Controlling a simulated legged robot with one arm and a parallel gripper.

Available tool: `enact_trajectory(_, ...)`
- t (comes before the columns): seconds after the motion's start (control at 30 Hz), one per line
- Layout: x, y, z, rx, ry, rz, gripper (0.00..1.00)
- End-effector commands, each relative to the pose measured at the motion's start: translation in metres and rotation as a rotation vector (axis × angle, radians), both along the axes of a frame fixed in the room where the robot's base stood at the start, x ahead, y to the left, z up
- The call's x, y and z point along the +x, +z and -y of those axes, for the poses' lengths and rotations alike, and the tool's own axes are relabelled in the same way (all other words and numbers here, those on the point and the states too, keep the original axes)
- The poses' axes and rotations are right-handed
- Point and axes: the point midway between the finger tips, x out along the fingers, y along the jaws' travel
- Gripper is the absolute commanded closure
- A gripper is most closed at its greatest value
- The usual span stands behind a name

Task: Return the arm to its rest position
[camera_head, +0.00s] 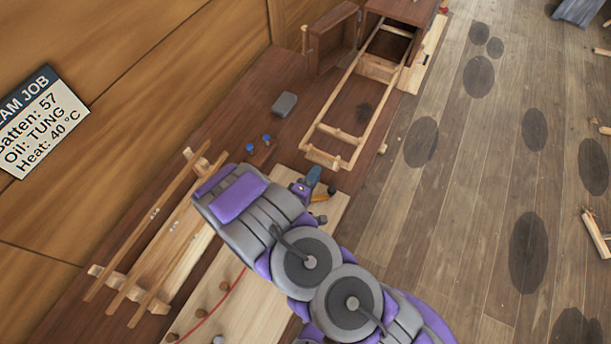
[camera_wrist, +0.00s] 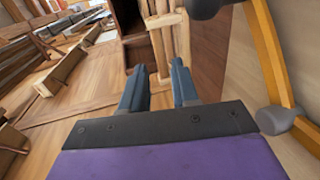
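My arm, purple and grey, shows folded at the lower middle of the head view. My gripper (camera_head: 312,179) has blue fingers and hangs over the workbench (camera_head: 262,185), partly hidden by the arm. In the wrist view my gripper (camera_wrist: 158,84) has its two blue fingers apart, with nothing held between them. Beyond the fingertips stand pale wooden bars (camera_wrist: 165,35) beside a dark wooden box.
A light wooden frame (camera_head: 337,131) runs along the bench to a dark box (camera_head: 400,10). A rack with wooden strips (camera_head: 165,240) lies at left. A grey block (camera_head: 285,104) and blue-topped pegs (camera_head: 266,138) sit on the bench. Open plank floor (camera_head: 465,175) lies right.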

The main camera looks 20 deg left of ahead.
Motion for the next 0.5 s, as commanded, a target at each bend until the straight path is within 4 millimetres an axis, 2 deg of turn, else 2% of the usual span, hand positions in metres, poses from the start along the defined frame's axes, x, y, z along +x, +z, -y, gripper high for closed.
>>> enact_trajectory(0.23,-0.0001,-0.002,-0.0075,-0.005,0.001,0.002,0.71)
enact_trajectory(0.5,-0.0002,-0.0016,-0.0064,-0.004,0.001,0.002,0.71)
